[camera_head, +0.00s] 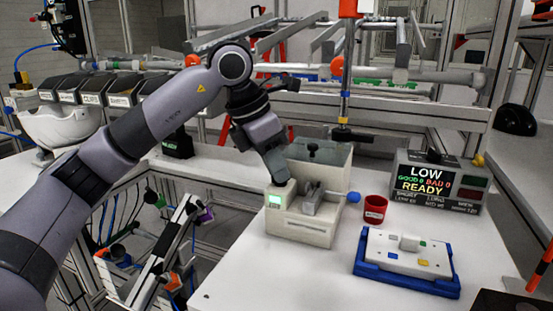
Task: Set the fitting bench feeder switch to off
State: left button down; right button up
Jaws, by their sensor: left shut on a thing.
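The fitting bench feeder (303,232) is a pale box on the white bench, with a small green-lit screen (275,200) at its left front and a grey lever-like part in its middle. My left arm reaches in from the left. My left gripper (277,178) points down at the feeder's top left, just behind the screen. Its fingers are shut on a small part there, apparently the feeder switch. The fingers hide that part, so its setting cannot be read. My right gripper is not in view.
A blue knob (353,197) sticks out at the feeder's right. A red cup (375,209), a blue tray (406,279) with a white plate, and a display box (437,181) reading LOW and READY stand further right. A tool (345,120) hangs above. The bench front is clear.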

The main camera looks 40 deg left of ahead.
pick_arm(q)
jog(key=m+p, duration=0.1)
jog(key=m+h, duration=0.1)
jog(key=m, duration=0.1)
jog(key=shift+w+a+r+g+p, duration=0.1)
jog(key=shift+r+g+p, duration=0.1)
jog(key=shift+g+p, duration=0.15)
jog(key=m+g+h+p, duration=0.1)
jog(key=m+p, duration=0.1)
jog(key=m, duration=0.2)
jog(key=shift+w+a+p, duration=0.1)
jog(key=shift+w+p, duration=0.05)
jog(key=shift+p, duration=0.2)
jog(key=shift+f+m+g+p, duration=0.1)
jog(key=shift+m+g+p, duration=0.4)
jog(key=shift+m, duration=0.7)
jog(key=c, duration=1.2)
grip_release()
jog(key=shift+f, duration=0.1)
